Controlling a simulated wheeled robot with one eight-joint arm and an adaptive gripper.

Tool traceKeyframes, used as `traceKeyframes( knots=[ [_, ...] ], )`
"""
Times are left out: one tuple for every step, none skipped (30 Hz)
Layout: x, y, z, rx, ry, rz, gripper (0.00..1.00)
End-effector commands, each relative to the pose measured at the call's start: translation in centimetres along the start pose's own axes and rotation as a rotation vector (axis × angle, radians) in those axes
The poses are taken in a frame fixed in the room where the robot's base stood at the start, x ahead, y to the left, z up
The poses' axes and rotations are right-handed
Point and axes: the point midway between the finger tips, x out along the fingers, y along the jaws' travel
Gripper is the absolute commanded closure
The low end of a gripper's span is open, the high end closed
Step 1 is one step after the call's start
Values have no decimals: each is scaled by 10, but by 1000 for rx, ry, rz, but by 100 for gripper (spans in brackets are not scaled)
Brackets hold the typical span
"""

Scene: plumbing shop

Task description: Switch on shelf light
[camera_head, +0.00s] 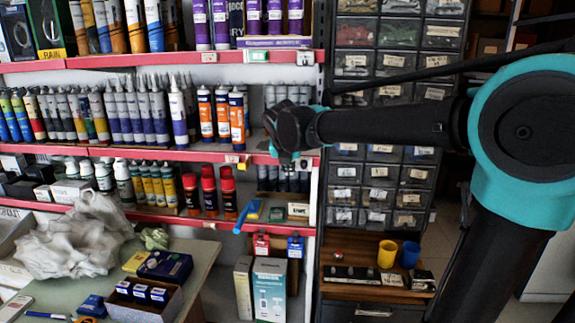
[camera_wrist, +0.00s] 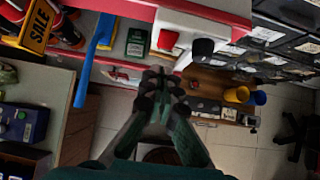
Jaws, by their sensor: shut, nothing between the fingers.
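In the wrist view, a white box with a red square part (camera_wrist: 168,40) is fixed along the red shelf edge. It looks like a switch, but I cannot tell whether it is on. A dark rounded piece (camera_wrist: 203,47) sits beside it. My gripper (camera_wrist: 160,76) is shut and empty, its fingertips just below the white box in the picture; I cannot tell whether they touch anything. In the head view, my gripper (camera_head: 290,155) is in front of the shelf's right end, and my wrist hides that part of the shelf edge. No lit lamp is distinguishable.
Red-edged shelves (camera_head: 150,155) hold many tubes and bottles. A drawer cabinet (camera_head: 385,190) stands right, with a yellow cup (camera_head: 387,254) and a blue cup (camera_head: 409,255) below. A blue-handled tool (camera_head: 243,217) sticks out from the lower shelf. A cluttered table (camera_head: 215,262) stands front left.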

Motion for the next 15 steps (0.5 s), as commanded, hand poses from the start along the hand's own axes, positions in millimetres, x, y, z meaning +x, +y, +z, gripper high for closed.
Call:
traceKeyframes(
  knots=[
    [5,0,5,2,0,-1,100],
    [8,0,8,2,1,-1,100],
    [10,0,11,1,1,-1,100],
    [12,0,12,1,1,-1,100],
    [14,0,14,1,1,-1,100],
    [15,0,15,1,1,0,100],
    [16,0,16,1,1,0,100],
    [17,0,17,1,1,0,100],
    [18,0,18,1,1,0,100],
    [18,0,18,1,1,0,100],
    [18,0,18,1,1,0,100],
    [18,0,18,1,1,0,100],
    [18,0,18,0,1,1,100],
    [18,0,18,0,1,1,100],
    [18,0,18,0,1,0,100]
  ],
)
